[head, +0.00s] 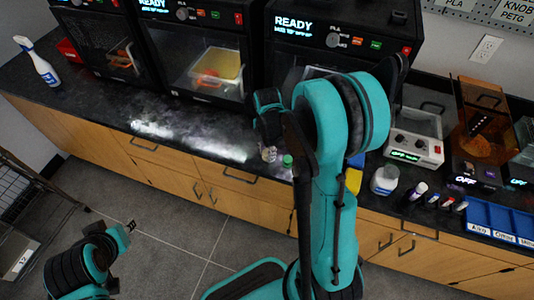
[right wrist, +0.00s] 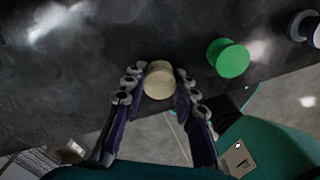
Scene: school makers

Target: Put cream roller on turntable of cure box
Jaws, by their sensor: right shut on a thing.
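The cream roller (right wrist: 158,82) is between the two fingers of my right gripper (right wrist: 160,90), which is shut on it just over the dark counter's front edge in the right wrist view. In the head view my right gripper (head: 269,143) is partly hidden by my own arm, with the pale roller (head: 268,154) at its tips. An amber-windowed box (head: 483,128), which looks like the cure box, stands on the counter at the right. I cannot make out its turntable. My left gripper (head: 130,226) is low at the left, over the floor, too small to read.
A green roller (right wrist: 229,58) stands right of the held one. Several black printers (head: 205,50) line the back.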

